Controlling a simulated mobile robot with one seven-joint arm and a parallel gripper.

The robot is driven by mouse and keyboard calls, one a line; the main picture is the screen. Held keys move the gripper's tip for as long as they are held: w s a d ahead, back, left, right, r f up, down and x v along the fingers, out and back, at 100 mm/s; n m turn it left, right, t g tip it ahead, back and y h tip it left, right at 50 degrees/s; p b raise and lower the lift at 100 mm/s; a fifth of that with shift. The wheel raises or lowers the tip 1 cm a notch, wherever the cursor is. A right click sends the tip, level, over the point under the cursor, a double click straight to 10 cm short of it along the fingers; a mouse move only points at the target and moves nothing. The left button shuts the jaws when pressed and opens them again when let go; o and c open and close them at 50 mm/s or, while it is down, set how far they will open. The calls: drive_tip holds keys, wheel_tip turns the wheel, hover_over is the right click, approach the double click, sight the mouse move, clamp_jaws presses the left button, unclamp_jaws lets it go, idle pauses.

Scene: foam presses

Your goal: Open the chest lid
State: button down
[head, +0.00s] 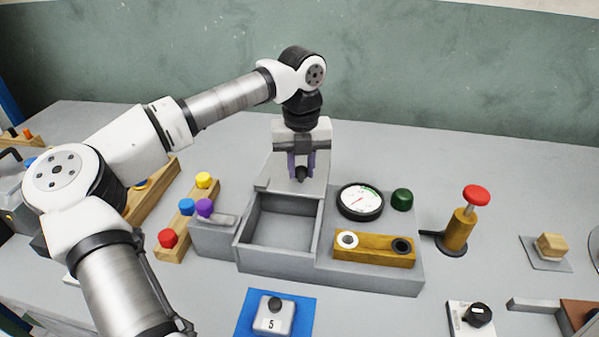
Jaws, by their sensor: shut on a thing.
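The grey chest (280,262) stands on the table in the middle of the head view. Its left compartment is uncovered and looks empty inside. The grey lid (320,183) is at the back edge of that compartment, behind the opening; its exact tilt is hard to tell. My gripper (301,170) is at the lid, pointing down, with its purple-tinted fingers shut on a dark knob (301,175) on the lid. The fingers and wrist hide part of the lid.
Right of the compartment are a pressure gauge (360,201), a green knob (402,199) and a wooden bar (374,249). A red-topped plunger (476,196) stands further right. A wooden rack with coloured knobs (187,221) is at the left.

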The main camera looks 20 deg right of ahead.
drive_tip(key=c, duration=1.2)
unclamp_jaws()
wheel_tip(320, 180, up, 14)
drive_tip(key=shift+f+b, duration=0.1)
drive_tip(key=shift+b, duration=0.8)
drive_tip(key=shift+s, duration=0.1)
